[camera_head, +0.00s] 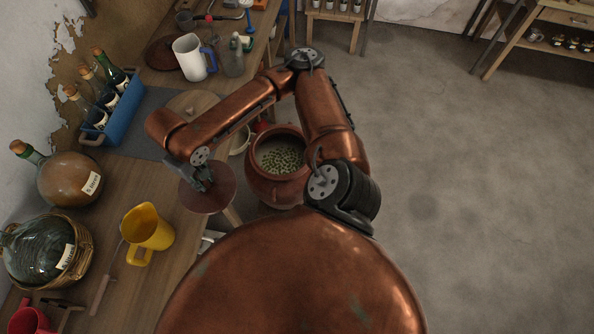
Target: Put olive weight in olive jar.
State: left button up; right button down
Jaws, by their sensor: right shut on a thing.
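The olive jar (252,178) is a wide reddish-brown clay pot, open at the top, with green olives (281,158) in pale liquid inside. It stands just right of the workbench. My right gripper (203,182) points down and is shut on a flat, round brown disc (222,193), which I take to be the olive weight. The disc is left of the jar, at the bench's edge and apart from the jar mouth. Its grip point is partly hidden by the fingers. My left gripper is out of view.
The wooden bench (150,285) holds a yellow jug (148,228), demijohns (70,180) and a blue bottle crate (118,112). A round pale wooden lid (205,98) lies behind the gripper, and a white jug (188,58) stands farther back. Open floor (450,180) lies right.

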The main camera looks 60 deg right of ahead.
aim_at(283, 168)
jog(key=k, duration=0.6)
jog(key=z, duration=0.6)
jog(key=i, duration=0.65)
jog(key=z, duration=0.1)
